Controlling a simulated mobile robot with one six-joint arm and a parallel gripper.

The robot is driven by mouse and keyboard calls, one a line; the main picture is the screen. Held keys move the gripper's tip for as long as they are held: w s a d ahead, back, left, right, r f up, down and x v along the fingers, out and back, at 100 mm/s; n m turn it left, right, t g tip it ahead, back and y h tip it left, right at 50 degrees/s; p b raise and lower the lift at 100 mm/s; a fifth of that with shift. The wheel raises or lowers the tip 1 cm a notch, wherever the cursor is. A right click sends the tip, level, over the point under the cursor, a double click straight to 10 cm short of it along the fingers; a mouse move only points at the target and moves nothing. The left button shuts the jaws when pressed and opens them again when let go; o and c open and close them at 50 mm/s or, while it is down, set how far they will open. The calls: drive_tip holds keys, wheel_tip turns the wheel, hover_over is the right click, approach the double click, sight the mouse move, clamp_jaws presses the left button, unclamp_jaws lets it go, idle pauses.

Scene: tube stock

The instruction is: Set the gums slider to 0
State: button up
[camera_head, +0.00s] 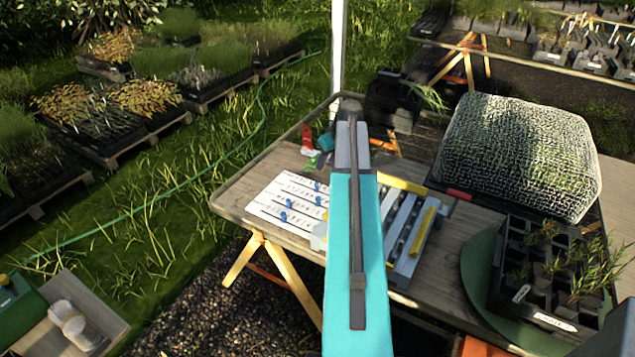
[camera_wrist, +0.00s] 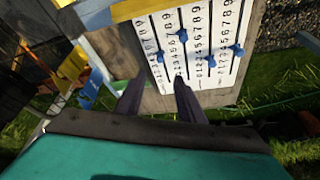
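A white slider board (camera_head: 268,205) lies on the wooden table at the left end, with several slots and blue knobs. In the wrist view the board (camera_wrist: 198,14) shows number scales along its slots. Its blue knobs include one at the left (camera_wrist: 159,56), one higher up (camera_wrist: 182,35), and two at the right (camera_wrist: 210,61) (camera_wrist: 238,52). I cannot read any name label, so I cannot tell which is gums. My gripper (camera_wrist: 157,97) is open and empty, its dark fingers apart near the board's 0 end. In the head view my teal arm hides part of the board.
A grey rack with yellow bars (camera_head: 408,232) stands right of the board. A red-and-green item (camera_head: 309,145) lies behind it. A mesh-covered mound (camera_head: 520,155) and a dark cell tray (camera_head: 520,290) of seedlings occupy the table's right side.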

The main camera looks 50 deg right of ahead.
sight(317, 184)
drive_tip(key=shift+f, duration=0.1)
drive_tip(key=shift+p+x, duration=2.15)
drive_tip(key=shift+x, duration=4.7)
clamp_jaws()
